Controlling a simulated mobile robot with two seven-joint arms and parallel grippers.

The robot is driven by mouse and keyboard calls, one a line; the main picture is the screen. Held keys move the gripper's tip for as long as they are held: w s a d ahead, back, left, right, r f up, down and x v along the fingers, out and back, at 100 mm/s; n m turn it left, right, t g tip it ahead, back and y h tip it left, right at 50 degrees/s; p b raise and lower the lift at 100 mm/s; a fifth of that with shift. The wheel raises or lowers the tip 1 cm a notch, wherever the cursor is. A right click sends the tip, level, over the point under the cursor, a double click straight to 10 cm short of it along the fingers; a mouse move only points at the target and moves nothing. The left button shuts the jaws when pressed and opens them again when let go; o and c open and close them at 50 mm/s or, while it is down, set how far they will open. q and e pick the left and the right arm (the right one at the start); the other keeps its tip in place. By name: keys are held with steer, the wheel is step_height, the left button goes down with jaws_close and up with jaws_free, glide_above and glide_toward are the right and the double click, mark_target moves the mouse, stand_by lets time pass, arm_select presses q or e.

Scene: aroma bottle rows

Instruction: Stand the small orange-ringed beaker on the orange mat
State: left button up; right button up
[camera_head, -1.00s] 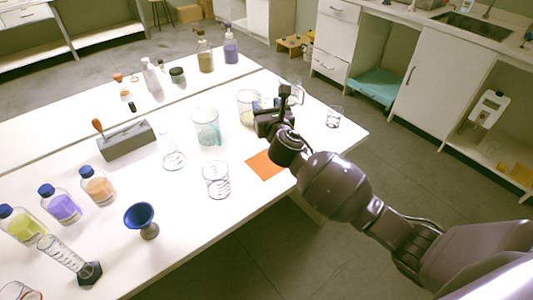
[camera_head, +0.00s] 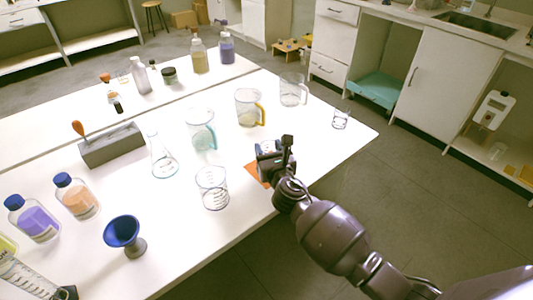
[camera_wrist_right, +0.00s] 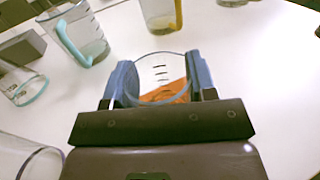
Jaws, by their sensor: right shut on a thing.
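My right gripper (camera_head: 270,149) is over the orange mat (camera_head: 255,174) near the table's front edge and covers most of it. In the right wrist view, its blue fingers (camera_wrist_right: 160,84) are shut on a small clear beaker (camera_wrist_right: 158,68) with dark measuring marks. Orange shows through and below the beaker's glass; I cannot tell how much of it is the mat and how much a ring on the beaker. Whether the beaker's base touches the mat is hidden. In the head view the gripper hides the beaker. My left gripper is not in view.
A clear beaker (camera_head: 212,188) stands just left of the mat. A blue-handled jug (camera_head: 201,130), a yellow-handled jug (camera_head: 248,107) and a clear jug (camera_head: 293,90) stand behind. Another small glass (camera_head: 341,119) is near the right edge. A conical flask (camera_head: 163,160) stands further left.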

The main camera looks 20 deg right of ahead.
steer(key=shift+f, duration=0.7)
steer(key=shift+r, duration=0.2)
steer(key=shift+f, duration=0.25)
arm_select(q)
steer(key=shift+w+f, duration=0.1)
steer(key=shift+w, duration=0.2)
arm_select(e)
steer(key=o, duration=0.9)
steer(key=shift+r, duration=0.15)
steer(key=shift+s+r, duration=0.1)
steer(key=s, duration=0.7)
steer(key=s+p, duration=0.1)
steer(key=s, duration=0.3)
steer(key=shift+s+a, duration=0.1)
steer(key=shift+a, duration=0.15)
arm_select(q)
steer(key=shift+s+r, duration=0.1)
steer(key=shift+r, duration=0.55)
arm_select(e)
steer(key=shift+s, duration=0.35)
